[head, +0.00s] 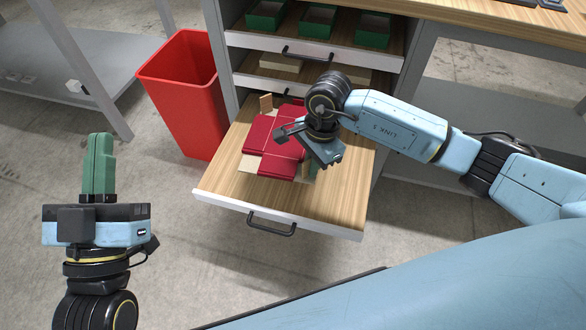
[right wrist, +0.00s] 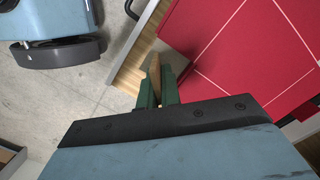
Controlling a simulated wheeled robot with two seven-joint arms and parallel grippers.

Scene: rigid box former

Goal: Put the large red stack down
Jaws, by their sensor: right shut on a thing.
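The large red stack (head: 275,138) is a pile of flat red blanks, lying in or just over the open wooden drawer (head: 335,205). Tan board shows under its edges, and a tan upright tab (head: 266,103) stands at its far end. My right gripper (head: 316,160) is at the stack's near right side. In the right wrist view its green fingers (right wrist: 157,90) are shut on a tan tab (right wrist: 153,68), with the red stack (right wrist: 235,50) beside them. Whether the stack touches the drawer floor is unclear. My left gripper (head: 98,165) points up at the left, fingers together, empty.
A red bin (head: 185,95) stands left of the drawer unit. Upper shelves hold green boxes (head: 318,20) and tan pieces (head: 280,62). The drawer's front handle (head: 271,225) sticks out. Bare drawer floor shows in front and right of the stack. A grey bench (head: 60,85) stands far left.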

